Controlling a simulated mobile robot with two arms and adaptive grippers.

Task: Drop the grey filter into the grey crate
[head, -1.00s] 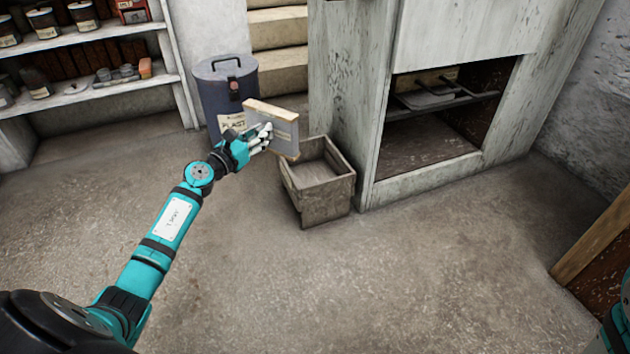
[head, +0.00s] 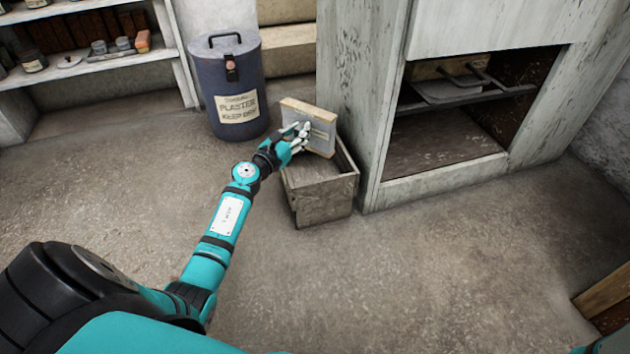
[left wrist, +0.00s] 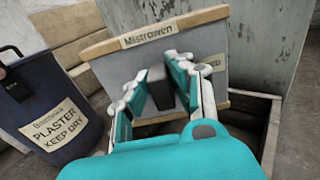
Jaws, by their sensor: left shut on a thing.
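My left gripper (head: 300,136) is shut on the grey filter (head: 322,140), a flat grey panel with pale wooden edges. It holds the filter tilted over the back left part of the grey crate (head: 325,198), an open wooden box on the floor. The filter hides part of the crate's opening. My right gripper is not in view.
A dark blue plaster bin (head: 232,85) stands left of the crate. A weathered cabinet (head: 362,100) with an open bay is close on the crate's right. Shelves (head: 95,65) with jars stand at the back left. The floor in front is clear.

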